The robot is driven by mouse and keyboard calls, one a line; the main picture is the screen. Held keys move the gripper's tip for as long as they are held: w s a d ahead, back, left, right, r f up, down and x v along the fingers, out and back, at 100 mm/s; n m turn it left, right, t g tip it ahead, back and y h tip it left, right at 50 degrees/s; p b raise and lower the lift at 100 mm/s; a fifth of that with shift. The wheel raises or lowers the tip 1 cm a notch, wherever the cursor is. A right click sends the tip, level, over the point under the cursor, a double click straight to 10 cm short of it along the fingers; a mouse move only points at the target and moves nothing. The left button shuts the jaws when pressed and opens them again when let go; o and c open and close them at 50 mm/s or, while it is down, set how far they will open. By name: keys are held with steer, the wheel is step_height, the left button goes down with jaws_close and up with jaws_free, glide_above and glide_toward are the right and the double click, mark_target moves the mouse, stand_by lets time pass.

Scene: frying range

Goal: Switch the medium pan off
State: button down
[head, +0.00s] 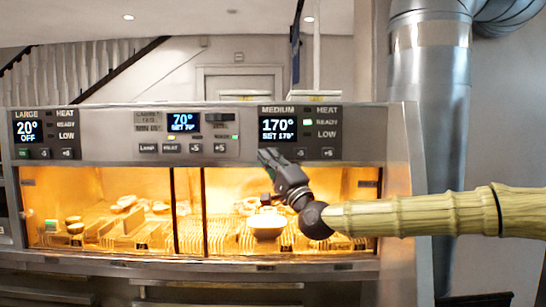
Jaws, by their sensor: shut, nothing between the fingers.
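The medium pan's control panel (301,132) is at the right of the range front. Its display (278,128) reads 170° with SET 170° below, and the READY light (308,122) glows green. Buttons sit under the display; one marked +5 (328,153) shows at the right. My gripper (266,155) is shut and empty, its tips at the lower left of this panel, over the leftmost button's place. The gripper hides that button, and I cannot tell whether the tips touch it.
The large pan's panel (42,133) at the left reads 20° OFF. A middle panel (188,134) reads 70°. Below is a lit, glazed cabinet with food on wire racks. A metal duct (430,100) rises at the right, behind my arm.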

steer(key=shift+w, duration=0.2)
steer(key=shift+s+f+b, duration=0.1)
steer(key=shift+s+b, duration=0.1)
steer(key=shift+b, duration=0.25)
steer(key=shift+s, duration=0.3)
steer(key=shift+s+b, duration=1.2)
steer(key=shift+s, duration=1.7)
